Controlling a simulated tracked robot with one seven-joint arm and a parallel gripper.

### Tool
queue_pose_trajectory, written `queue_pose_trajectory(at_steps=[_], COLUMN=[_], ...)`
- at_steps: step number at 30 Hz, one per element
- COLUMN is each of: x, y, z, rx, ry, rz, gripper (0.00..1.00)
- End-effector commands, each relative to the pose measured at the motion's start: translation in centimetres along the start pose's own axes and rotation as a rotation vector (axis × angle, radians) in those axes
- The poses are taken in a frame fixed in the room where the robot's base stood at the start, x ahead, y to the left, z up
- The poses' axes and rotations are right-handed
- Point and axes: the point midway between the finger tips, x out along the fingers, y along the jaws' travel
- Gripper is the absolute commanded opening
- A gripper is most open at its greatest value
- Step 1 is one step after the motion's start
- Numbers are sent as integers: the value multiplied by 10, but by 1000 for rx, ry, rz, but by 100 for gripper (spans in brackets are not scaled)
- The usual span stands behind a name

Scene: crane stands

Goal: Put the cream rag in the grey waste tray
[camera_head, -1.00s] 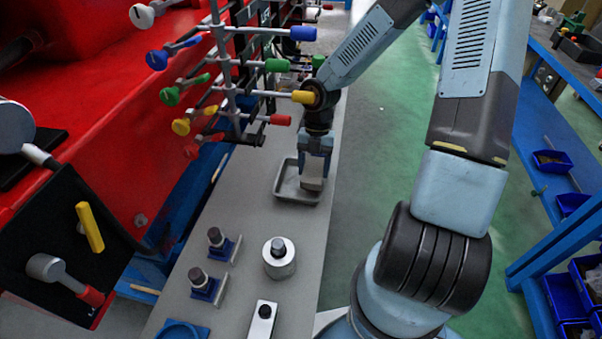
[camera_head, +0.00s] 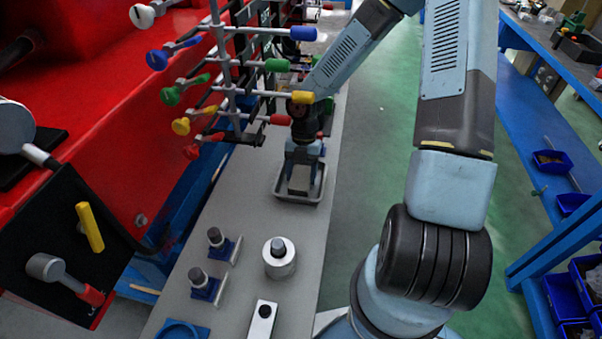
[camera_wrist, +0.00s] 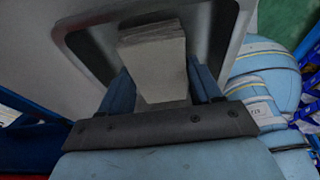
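The cream rag, a folded block, is held between the two blue fingers of my gripper (camera_head: 302,160). The rag (camera_head: 299,181) hangs over the grey waste tray (camera_head: 321,186) in the head view. In the wrist view the rag (camera_wrist: 155,65) sits between the fingers, with the tray's rim (camera_wrist: 240,22) around and behind it. I cannot tell whether the rag touches the tray floor. The gripper and arm hide part of the tray.
Coloured-knob levers (camera_head: 275,66) on a rack stand close at the left of my gripper. A round metal weight (camera_head: 279,262) and two small blue-based fittings (camera_head: 205,284) stand on the grey bench nearer me. The green floor lies at the right.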

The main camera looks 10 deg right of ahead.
Motion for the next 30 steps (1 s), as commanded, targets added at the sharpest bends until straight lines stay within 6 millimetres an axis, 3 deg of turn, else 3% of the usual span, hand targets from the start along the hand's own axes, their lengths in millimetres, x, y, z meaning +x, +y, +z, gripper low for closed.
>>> queue_pose_trajectory(at_steps=[8,17,23,30], x=[0,-3,-28,-75], y=[0,0,-1,-1], z=[0,0,2,2], rx=[0,2,5,5], ry=[0,-1,-3,-4], rz=[0,1,2,2], gripper=[89,89,89,89])
